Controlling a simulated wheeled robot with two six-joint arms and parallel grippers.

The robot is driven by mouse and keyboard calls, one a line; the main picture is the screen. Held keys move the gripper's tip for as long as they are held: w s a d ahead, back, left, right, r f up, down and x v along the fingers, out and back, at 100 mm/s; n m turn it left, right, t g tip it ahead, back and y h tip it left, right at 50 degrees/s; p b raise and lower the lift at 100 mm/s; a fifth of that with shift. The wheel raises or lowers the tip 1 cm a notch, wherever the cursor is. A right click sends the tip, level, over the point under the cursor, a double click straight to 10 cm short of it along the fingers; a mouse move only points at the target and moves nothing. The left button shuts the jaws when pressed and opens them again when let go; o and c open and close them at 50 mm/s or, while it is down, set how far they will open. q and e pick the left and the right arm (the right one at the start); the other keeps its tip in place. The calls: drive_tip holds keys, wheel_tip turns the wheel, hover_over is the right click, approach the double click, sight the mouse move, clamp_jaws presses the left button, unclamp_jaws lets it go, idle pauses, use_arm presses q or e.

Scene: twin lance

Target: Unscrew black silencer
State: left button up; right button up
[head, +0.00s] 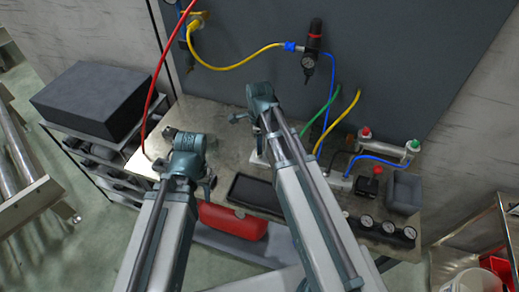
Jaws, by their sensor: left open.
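I cannot make out the black silencer for certain in the head view; it may be small or hidden behind my arms. A valve block (340,181) with hoses sits on the bench right of my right arm, partly covered by it. My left gripper (167,135) is open over the left end of the bench, well away from the valve block. My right gripper (239,118) is near the back middle of the bench; its jaws are too small to read. I see nothing held in either gripper.
The metal bench (230,140) carries a black tray (257,192), a grey bin (405,192) and several gauges (388,228). A black regulator (312,45) hangs on the back panel. Red, yellow, green and blue hoses cross above. A red toolbox (232,220) sits below.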

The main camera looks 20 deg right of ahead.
clamp_jaws()
drive_tip(key=n, duration=2.5)
